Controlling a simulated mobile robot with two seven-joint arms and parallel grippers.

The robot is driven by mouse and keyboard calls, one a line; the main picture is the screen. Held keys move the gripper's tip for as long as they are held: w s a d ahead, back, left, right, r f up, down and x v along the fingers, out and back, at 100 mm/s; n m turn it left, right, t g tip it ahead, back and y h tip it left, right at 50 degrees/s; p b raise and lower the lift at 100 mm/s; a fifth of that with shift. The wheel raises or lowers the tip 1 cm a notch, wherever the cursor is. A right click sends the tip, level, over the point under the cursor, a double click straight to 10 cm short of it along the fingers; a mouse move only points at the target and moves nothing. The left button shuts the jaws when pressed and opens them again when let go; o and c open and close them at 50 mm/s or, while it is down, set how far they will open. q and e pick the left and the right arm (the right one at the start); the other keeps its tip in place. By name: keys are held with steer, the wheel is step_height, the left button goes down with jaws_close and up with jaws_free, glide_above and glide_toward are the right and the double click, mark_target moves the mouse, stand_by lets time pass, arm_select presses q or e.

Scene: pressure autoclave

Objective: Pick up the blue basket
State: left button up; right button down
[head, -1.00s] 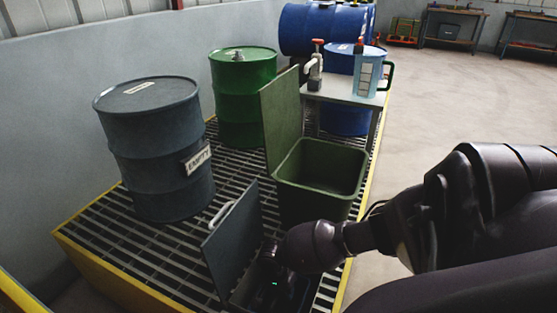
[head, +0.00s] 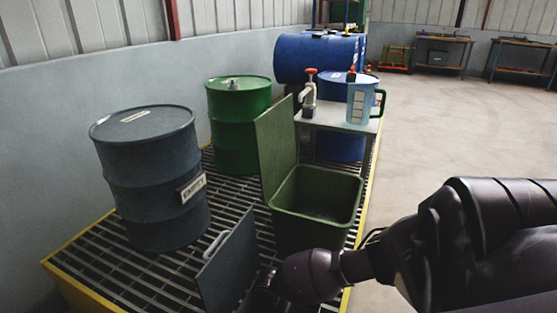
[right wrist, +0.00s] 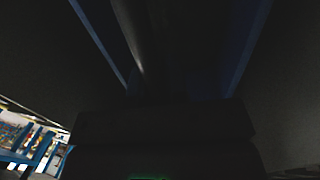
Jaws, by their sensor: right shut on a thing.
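No blue basket can be made out for certain. In the head view my right arm reaches down behind a raised grey lid (head: 228,265) with a pale handle, at the bottom edge; the gripper's fingertips are hidden there. The right wrist view is very dark. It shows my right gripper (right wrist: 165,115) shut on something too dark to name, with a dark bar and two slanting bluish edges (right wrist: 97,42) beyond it. My left gripper is not in view.
An open green bin (head: 285,225) with its lid up stands just beyond the grey lid. A grey drum (head: 150,165) and a green drum (head: 238,125) stand on the grating at left. A small table (head: 335,118) holds a pump and a blue jug (head: 360,100). Floor at right is clear.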

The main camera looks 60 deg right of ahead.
steer(key=r+p, duration=0.2)
steer(key=r, duration=0.1)
steer(key=r+p, duration=0.1)
steer(key=r, duration=0.3)
steer(key=w+r+p, duration=0.1)
steer(key=r+p, duration=0.1)
steer(key=r, duration=0.2)
steer(key=shift+r+p, duration=0.2)
steer(key=shift+p, duration=0.1)
arm_select(q)
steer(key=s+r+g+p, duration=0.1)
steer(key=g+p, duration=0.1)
steer(key=p, duration=0.2)
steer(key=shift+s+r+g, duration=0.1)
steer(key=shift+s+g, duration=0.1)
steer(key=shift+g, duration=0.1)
arm_select(e)
step_height(320, 180, up, 8)
steer(key=s, duration=0.1)
steer(key=shift+r, duration=0.25)
